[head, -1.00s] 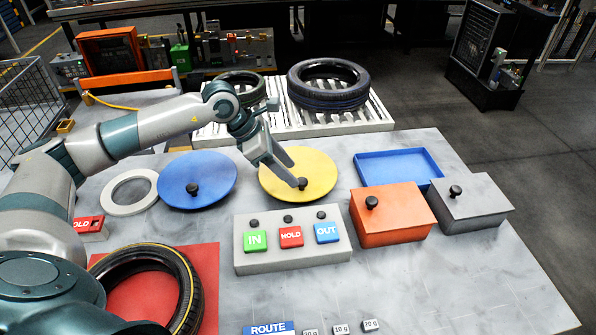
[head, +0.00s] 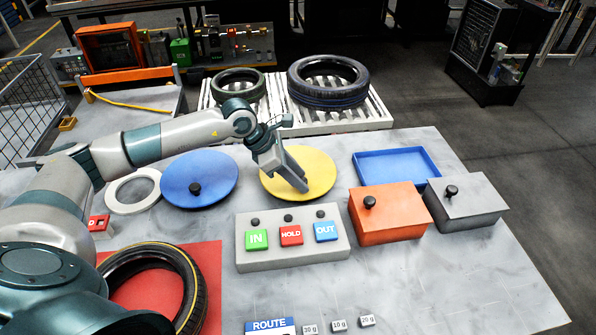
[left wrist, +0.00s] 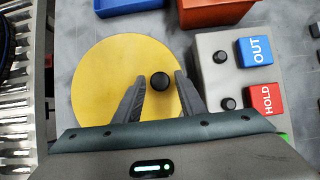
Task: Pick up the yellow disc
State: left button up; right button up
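The yellow disc (head: 318,172) lies flat on the grey table behind the button box. It also shows in the left wrist view (left wrist: 100,75), with its black knob (left wrist: 160,82) near the fingertips. My left gripper (head: 303,188) reaches over the disc from the left. In the left wrist view its fingers (left wrist: 160,88) are spread apart on either side of the knob, with visible gaps, so it is open and empty. In the head view the fingers hide the knob. My right gripper is in neither view.
A blue disc (head: 200,170) lies left of the yellow one. The button box (head: 290,262) stands close in front. An orange box (head: 390,225), a grey box (head: 465,212) and a blue tray (head: 397,155) are to the right. Tyres rest on the conveyor (head: 285,118) behind.

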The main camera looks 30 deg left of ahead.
pick_arm(q)
grip_shut()
jog(key=shift+r, duration=0.1)
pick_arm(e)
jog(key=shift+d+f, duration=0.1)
